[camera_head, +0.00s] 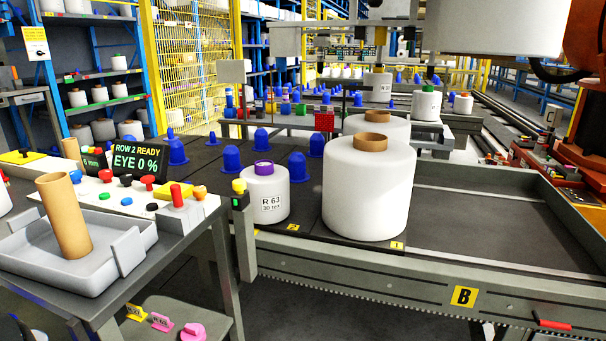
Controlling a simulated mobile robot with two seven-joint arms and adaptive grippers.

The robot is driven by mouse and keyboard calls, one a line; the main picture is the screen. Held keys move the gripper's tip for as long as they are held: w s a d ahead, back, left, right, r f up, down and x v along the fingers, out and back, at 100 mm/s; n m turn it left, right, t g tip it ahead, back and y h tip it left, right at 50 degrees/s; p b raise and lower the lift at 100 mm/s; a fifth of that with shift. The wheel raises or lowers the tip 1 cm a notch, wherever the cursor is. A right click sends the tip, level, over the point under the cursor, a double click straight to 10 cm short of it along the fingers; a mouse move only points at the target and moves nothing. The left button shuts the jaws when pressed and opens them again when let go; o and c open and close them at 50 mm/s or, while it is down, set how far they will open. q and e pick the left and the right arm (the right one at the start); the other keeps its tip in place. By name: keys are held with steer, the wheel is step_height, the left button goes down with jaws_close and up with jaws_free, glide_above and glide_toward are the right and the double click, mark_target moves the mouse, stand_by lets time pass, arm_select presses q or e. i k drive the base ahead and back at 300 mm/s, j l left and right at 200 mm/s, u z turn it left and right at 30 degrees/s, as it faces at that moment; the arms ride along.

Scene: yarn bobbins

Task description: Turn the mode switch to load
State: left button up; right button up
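A sloped control panel (90,192) stands at the left, carrying several coloured buttons and knobs. They include a large red-topped knob (177,195), a red mushroom-shaped control (149,182), a red button (105,175) and a small black knob (126,180). I cannot tell which of these is the mode switch, and no load marking is readable. A dark display (136,160) behind the panel reads "ROW 2 READY" and "EYE 0 %". Neither of my grippers shows in the head view.
A grey tray (122,262) holding an upright brown tube (64,216) stands in front of the panel. White bobbins (369,190) (266,195) stand on the conveyor marked B at the right. A large white bobbin (497,25) hangs at top right.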

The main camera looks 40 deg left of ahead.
mark_target(127, 180)
steer(key=u, duration=2.1)
steer(key=k+j, duration=0.05)
